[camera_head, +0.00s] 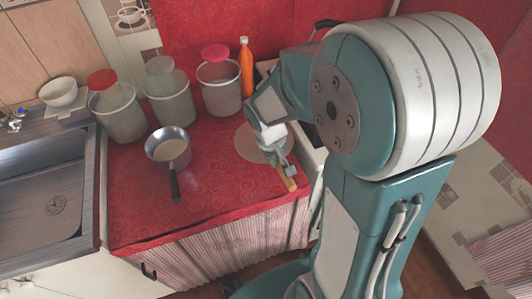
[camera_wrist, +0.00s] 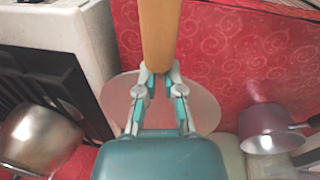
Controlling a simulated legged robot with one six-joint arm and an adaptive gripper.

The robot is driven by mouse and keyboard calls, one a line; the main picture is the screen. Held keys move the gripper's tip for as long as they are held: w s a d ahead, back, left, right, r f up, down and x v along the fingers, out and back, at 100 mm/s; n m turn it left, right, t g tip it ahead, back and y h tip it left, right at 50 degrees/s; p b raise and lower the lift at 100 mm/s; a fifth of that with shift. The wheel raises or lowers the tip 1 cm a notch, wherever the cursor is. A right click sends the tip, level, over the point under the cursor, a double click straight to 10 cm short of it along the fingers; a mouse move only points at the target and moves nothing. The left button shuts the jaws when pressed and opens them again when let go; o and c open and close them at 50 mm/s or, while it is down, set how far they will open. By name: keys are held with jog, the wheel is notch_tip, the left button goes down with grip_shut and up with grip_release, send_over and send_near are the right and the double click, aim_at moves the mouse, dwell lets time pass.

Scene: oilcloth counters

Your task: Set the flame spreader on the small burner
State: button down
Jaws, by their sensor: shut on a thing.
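The flame spreader shows in the head view as a pale round disc (camera_head: 250,147) with a wooden handle (camera_head: 287,181). My gripper (camera_head: 283,166) is shut on it where the handle meets the disc. In the wrist view my gripper (camera_wrist: 160,76) is closed at the base of the handle (camera_wrist: 160,30), and the disc (camera_wrist: 205,108) is partly hidden behind the jaws. The disc is over the red counter beside the stove; its height above the cloth is unclear. The white stove (camera_wrist: 90,25) has a black grate (camera_wrist: 55,75) in the wrist view. I cannot make out the small burner.
A metal pot (camera_wrist: 40,135) stands on the stove. A saucepan (camera_head: 167,146) sits on the red counter (camera_head: 140,205), left of the disc. Several grey canisters (camera_head: 119,113) and an orange bottle (camera_head: 246,70) line the back. A sink (camera_head: 45,200) lies left. My arm hides most of the stove.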

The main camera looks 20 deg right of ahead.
jog(key=shift+s+d+r, duration=0.1)
jog(key=shift+s+r, duration=0.1)
jog(key=shift+s, duration=0.15)
jog(key=shift+m, duration=0.6)
jog(key=w+a+f, duration=0.1)
jog(key=w+f, duration=0.2)
jog(key=w, duration=0.2)
jog(key=w+a+f, duration=0.1)
jog(key=w+f, duration=0.3)
jog(key=w, duration=0.1)
jog(key=w+a+f, duration=0.1)
jog(key=w+f, duration=0.2)
jog(key=w, duration=0.2)
jog(key=shift+w+a+f, duration=0.15)
jog(key=shift+w+a, duration=0.15)
jog(key=shift+a, duration=0.1)
